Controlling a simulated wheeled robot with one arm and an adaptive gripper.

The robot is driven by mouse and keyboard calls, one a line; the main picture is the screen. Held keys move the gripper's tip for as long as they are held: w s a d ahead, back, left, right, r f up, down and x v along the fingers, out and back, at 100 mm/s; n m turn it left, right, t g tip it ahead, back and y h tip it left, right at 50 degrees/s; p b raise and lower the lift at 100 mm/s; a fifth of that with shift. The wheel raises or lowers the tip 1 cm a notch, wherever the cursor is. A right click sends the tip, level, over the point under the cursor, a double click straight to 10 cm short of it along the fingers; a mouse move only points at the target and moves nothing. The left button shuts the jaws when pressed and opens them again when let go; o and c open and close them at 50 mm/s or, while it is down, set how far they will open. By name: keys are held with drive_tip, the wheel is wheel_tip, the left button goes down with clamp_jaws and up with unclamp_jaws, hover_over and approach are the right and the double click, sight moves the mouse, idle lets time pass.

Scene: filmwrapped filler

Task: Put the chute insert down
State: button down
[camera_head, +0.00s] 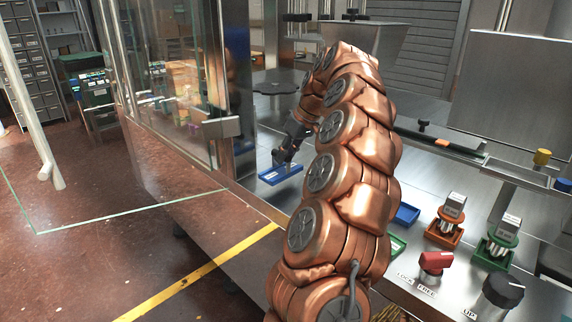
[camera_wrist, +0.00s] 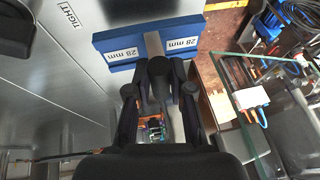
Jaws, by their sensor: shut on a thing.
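The chute insert (camera_head: 280,174) is a blue piece with a white label. In the wrist view the blue piece (camera_wrist: 122,53) carries two "28 mm" labels and has a grey upright bar at its middle. My gripper (camera_head: 286,158) is shut on it; the fingers (camera_wrist: 160,72) close at the middle of its near side in the wrist view. The insert is over the steel worktop near the glass door. I cannot tell whether it touches the surface.
An empty-looking blue tray (camera_head: 407,214) sits right of my arm. An orange tray (camera_head: 443,236) and a green tray (camera_head: 493,255) hold labelled grey-topped pieces. A red knob (camera_head: 434,262) and black knob (camera_head: 503,289) stand in front. The glass door (camera_head: 172,75) is close left.

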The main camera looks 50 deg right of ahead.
drive_tip(key=shift+f+p, duration=0.55)
drive_tip(key=shift+f, duration=1.15)
drive_tip(key=shift+f, duration=0.1)
drive_tip(key=shift+f, duration=0.15)
drive_tip(key=c, duration=1)
unclamp_jaws()
drive_tip(key=shift+c, duration=0.2)
drive_tip(key=shift+r, duration=0.3)
drive_tip(key=v, duration=1.2)
drive_tip(key=shift+f, duration=0.1)
